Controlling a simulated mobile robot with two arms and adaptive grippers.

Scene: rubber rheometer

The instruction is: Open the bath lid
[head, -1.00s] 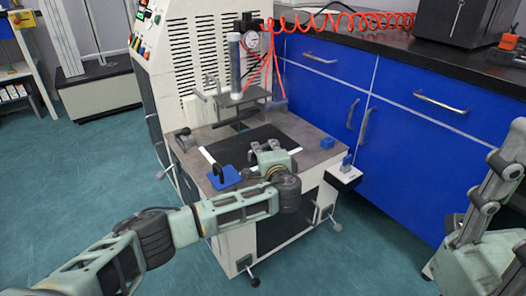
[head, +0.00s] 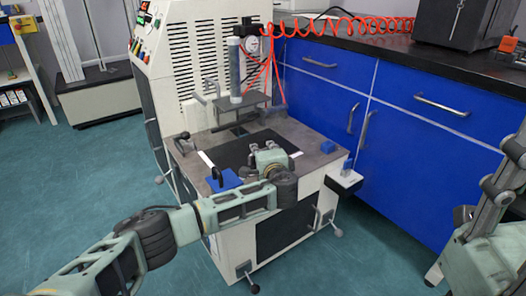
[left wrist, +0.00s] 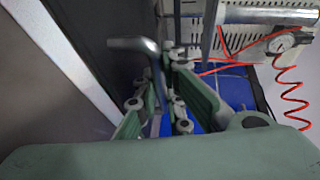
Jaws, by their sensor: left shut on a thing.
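The bath lid looks to be the flat black panel (head: 238,150) on top of the white machine. It also shows as a dark surface with a pale edge in the left wrist view (left wrist: 95,30). My left gripper (head: 262,149) is over the front right part of this panel. In the left wrist view its fingers (left wrist: 160,105) are shut on a bent metal handle (left wrist: 132,44), whose upper end sticks out to the left. The handle's foot is hidden by the fingers. My right gripper (head: 492,200) is partly cut off at the right edge, away from the machine; its fingertips cannot be made out.
A blue block with a black handle (head: 222,180) stands at the front left of the machine top. A plate and clear cylinder (head: 235,70) rise behind the panel. Blue cabinets (head: 420,150) stand close on the right.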

